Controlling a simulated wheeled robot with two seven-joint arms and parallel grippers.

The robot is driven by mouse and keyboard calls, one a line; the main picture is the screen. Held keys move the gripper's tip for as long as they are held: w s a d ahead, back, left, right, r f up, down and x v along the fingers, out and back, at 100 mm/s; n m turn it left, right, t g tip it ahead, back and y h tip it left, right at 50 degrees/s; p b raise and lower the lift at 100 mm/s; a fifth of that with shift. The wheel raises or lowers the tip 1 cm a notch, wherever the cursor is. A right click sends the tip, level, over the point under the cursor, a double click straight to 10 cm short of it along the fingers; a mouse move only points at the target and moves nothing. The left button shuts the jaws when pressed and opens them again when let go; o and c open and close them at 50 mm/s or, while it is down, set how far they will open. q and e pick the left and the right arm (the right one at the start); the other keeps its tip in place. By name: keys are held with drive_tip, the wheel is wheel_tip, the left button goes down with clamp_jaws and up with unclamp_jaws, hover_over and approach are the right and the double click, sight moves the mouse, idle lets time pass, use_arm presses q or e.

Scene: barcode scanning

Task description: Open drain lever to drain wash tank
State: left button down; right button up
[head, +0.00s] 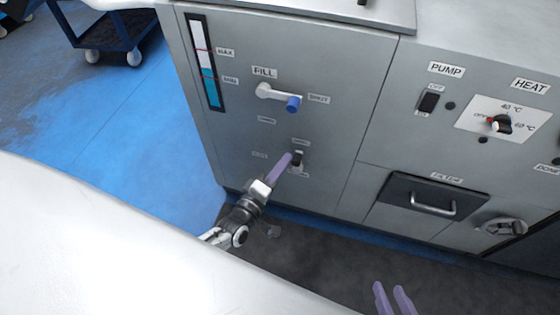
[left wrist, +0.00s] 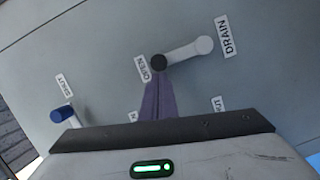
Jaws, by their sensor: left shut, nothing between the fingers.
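The drain lever (left wrist: 188,52) has a pale arm and a dark knob. In the left wrist view its pale end is next to the DRAIN label (left wrist: 228,36) and its knob is beside the OPEN label (left wrist: 143,69). In the head view its dark knob (head: 298,158) shows low on the panel. My left gripper (head: 287,161) has its purple fingers shut and empty, tips right at the knob; in the left wrist view the fingers (left wrist: 158,96) reach up to it. Contact is hard to tell. My right gripper (head: 392,297) is open at the bottom edge, away from the panel.
The fill lever (head: 275,96) with a blue knob points at SHUT above the drain lever. A level gauge (head: 205,62) is at upper left. The pump switch (head: 429,101), heat dial (head: 501,124) and filter drawer (head: 431,197) are to the right. Blue floor lies left.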

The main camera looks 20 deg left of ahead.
use_arm(q)
drive_tip(key=shift+d, duration=0.2)
use_arm(e)
drive_tip(key=shift+w, duration=0.15)
drive_tip(key=shift+r, duration=0.1)
use_arm(q)
drive_tip(key=s+a+r+p, duration=0.2)
drive_tip(key=s+a, duration=0.3)
drive_tip(key=s, duration=0.5)
drive_tip(key=shift+s+p, duration=0.2)
drive_tip(key=shift+p, duration=0.2)
use_arm(e)
drive_tip(key=shift+d+r, duration=0.25)
drive_tip(key=shift+r, duration=0.2)
